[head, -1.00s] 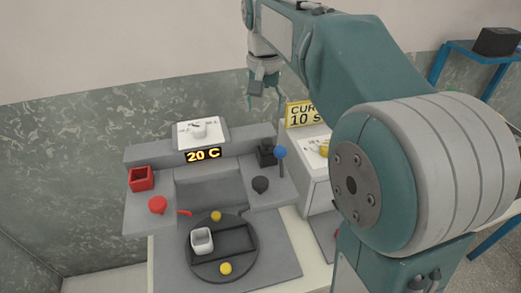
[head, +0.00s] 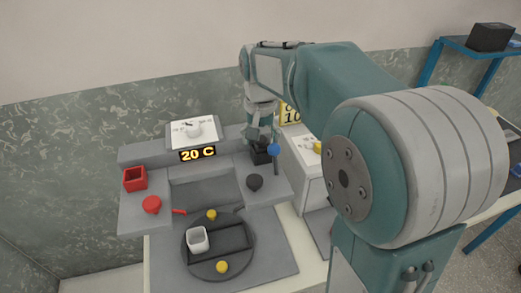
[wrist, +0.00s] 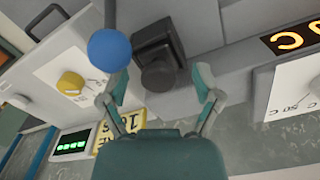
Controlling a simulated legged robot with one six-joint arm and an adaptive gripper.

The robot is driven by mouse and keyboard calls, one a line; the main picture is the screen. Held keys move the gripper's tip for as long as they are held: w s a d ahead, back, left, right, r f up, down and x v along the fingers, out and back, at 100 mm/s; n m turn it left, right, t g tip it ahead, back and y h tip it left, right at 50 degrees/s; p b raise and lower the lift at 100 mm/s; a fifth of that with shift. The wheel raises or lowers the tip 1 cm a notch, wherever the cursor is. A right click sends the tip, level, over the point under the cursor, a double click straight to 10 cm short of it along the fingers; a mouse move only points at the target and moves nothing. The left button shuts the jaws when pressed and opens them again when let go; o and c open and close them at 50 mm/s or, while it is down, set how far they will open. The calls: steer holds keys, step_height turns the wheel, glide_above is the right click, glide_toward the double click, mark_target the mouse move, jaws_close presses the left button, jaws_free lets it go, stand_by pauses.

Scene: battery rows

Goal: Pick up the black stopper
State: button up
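A black square block (head: 261,157) stands on the right shelf of the grey station. In the wrist view a dark round knob (wrist: 158,77) sits on this block (wrist: 152,40) and looks like the stopper.
A blue ball on a rod (head: 274,149) stands close beside the block. A white box with a yellow knob (head: 317,147) is to the right. A "20 C" display (head: 198,154) is to the left. A red open box (head: 134,178) and red round piece (head: 151,204) are at far left.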

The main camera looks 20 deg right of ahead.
jaws_close()
